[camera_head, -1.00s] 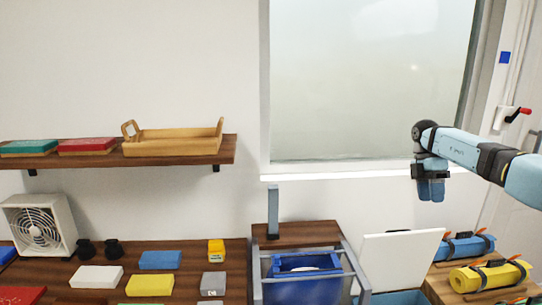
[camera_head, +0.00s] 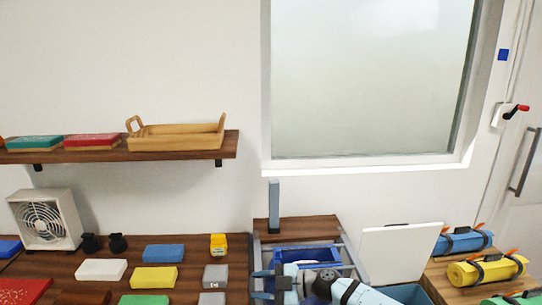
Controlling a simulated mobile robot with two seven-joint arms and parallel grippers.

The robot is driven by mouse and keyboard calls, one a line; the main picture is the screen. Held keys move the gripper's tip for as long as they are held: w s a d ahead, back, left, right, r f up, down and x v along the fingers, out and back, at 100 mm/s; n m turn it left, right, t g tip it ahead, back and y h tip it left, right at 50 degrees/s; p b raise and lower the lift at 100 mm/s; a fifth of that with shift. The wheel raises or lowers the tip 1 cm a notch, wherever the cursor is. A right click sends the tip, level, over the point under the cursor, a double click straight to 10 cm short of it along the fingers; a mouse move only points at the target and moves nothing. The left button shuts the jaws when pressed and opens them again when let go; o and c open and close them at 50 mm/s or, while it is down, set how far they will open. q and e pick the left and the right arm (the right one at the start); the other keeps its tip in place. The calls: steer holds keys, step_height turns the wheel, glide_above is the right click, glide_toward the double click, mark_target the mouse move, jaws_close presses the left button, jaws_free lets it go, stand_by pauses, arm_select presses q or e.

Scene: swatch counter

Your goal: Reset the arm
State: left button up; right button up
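My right arm comes in from the bottom right, low over the blue bin area. My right gripper (camera_head: 275,284) is at the bottom of the view, in front of the blue crate (camera_head: 308,256) in its grey frame. Its fingers are small and partly cut off, so I cannot tell whether they are open or shut. I see nothing clearly held in it. My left gripper is not in view.
A wooden counter (camera_head: 218,257) at the left holds several coloured blocks, a white fan (camera_head: 45,220) and two black items. A shelf (camera_head: 190,150) above carries a wooden tray (camera_head: 180,130). A white lid (camera_head: 400,250) stands open at right, beside rolled mats (camera_head: 487,271).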

steer(key=s+d+f+m+t+h, duration=0.1)
steer(key=s+d+m+t+h, duration=0.6)
steer(key=m, duration=0.3)
steer(key=s+d+f+m+t+h, duration=0.2)
steer(key=s+d+m+t+h, duration=0.35)
steer(key=d+m, duration=0.35)
steer(key=s+d+f+m+g+h, duration=0.2)
steer(key=s+d+g, duration=0.45)
steer(key=s, duration=0.65)
steer(key=s+d+f+m+g+h, duration=0.1)
steer(key=s+d+f+g+h, duration=0.15)
steer(key=s+d+g, duration=0.7)
steer(key=w+a+f+t+y+p, duration=0.3)
steer(key=a+t+p, duration=0.6)
steer(key=t, duration=0.3)
steer(key=shift+a+f+n+y+p, duration=0.3)
steer(key=shift+f+n+y+p, duration=0.1)
steer(key=shift+p, duration=0.15)
